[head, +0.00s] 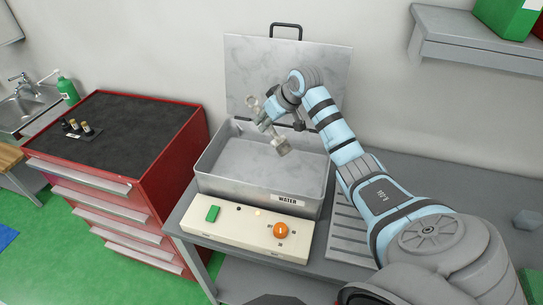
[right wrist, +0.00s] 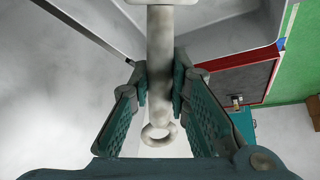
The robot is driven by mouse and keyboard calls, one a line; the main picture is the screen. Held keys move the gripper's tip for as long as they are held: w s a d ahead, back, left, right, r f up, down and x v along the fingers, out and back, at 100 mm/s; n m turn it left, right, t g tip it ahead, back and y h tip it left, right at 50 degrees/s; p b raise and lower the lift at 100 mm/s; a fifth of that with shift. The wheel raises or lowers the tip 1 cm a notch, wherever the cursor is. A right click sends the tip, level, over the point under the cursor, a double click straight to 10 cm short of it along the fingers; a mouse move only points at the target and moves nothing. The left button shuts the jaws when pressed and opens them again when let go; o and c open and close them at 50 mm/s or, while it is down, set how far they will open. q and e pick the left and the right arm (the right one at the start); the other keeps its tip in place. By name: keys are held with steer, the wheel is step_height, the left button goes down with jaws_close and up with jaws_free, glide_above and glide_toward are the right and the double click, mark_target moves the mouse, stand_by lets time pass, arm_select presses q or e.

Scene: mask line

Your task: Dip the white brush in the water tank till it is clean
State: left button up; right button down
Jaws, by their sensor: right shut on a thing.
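The white brush (head: 281,146) hangs tilted over the open water tank (head: 213,178), its head low and to the right, its ringed handle end up and to the left. Its head looks greyish-beige; I cannot tell how clean it is. My right gripper (head: 268,117) is shut on the brush's handle. In the right wrist view the handle (right wrist: 160,50) runs between the fingers of the right gripper (right wrist: 160,85), with the ring toward the camera. The brush head appears above the grey surface inside the tank, apart from it. My left gripper is not in view.
The tank's lid (head: 245,70) stands open behind it. A control box (head: 235,232) with a green switch and an orange knob is in front. A ridged drainer (head: 348,228) lies right of the tank.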

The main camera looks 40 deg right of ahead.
mark_target(266, 118)
steer(key=shift+r, duration=0.1)
steer(key=shift+r, duration=1.95)
